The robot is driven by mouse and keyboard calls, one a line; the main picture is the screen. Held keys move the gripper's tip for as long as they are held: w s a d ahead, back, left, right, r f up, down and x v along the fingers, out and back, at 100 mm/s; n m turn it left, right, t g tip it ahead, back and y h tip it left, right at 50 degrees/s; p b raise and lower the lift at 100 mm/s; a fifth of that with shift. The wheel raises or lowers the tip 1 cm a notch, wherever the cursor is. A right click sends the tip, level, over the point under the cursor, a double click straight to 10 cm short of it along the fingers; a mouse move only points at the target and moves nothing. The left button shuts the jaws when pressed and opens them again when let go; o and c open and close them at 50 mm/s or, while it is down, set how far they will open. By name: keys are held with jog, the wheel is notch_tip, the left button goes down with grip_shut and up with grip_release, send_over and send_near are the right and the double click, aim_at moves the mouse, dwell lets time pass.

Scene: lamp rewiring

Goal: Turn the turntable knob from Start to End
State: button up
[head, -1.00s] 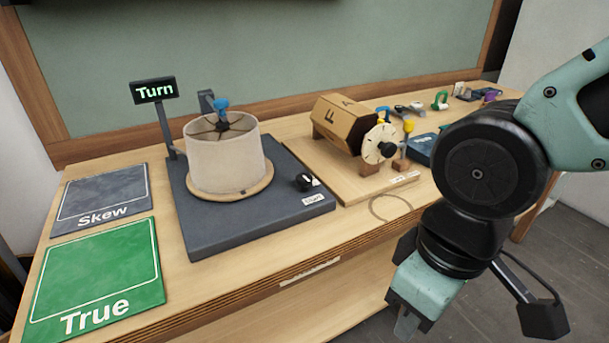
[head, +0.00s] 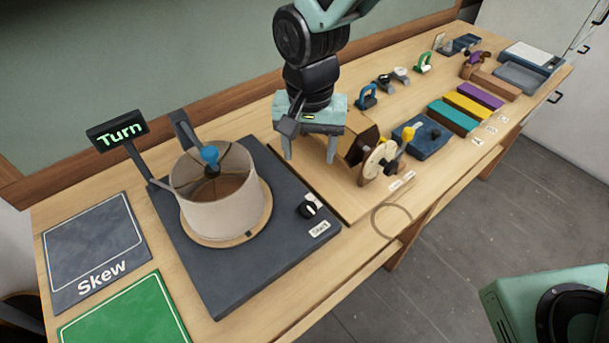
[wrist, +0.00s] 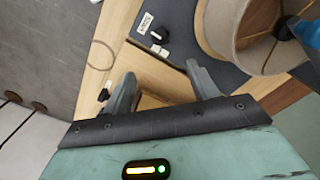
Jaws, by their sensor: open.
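The turntable knob (head: 308,209) is a small black knob with a white pointer, at the front right corner of the dark turntable base (head: 240,285). A white label (head: 320,228) lies just in front of it. The lampshade (head: 222,205) stands on the round wooden platter, and a sign (head: 118,130) behind it reads "Turn". My gripper (head: 309,160) is open and empty, pointing down above the wooden board right of and behind the knob. In the wrist view the knob (wrist: 159,33) lies ahead, beyond the open fingers (wrist: 163,85), apart from them.
A wooden box with a cream dial (head: 380,160) stands right beside my gripper. Coloured blocks (head: 453,117) and small tools lie farther right. A wire ring (head: 392,220) lies near the front edge. Skew (head: 90,245) and green (head: 125,318) mats lie left.

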aim_at(308, 207)
notch_tip(308, 207, down, 17)
jog(key=p, duration=0.5)
jog(key=shift+f, duration=0.2)
jog(key=c, duration=1)
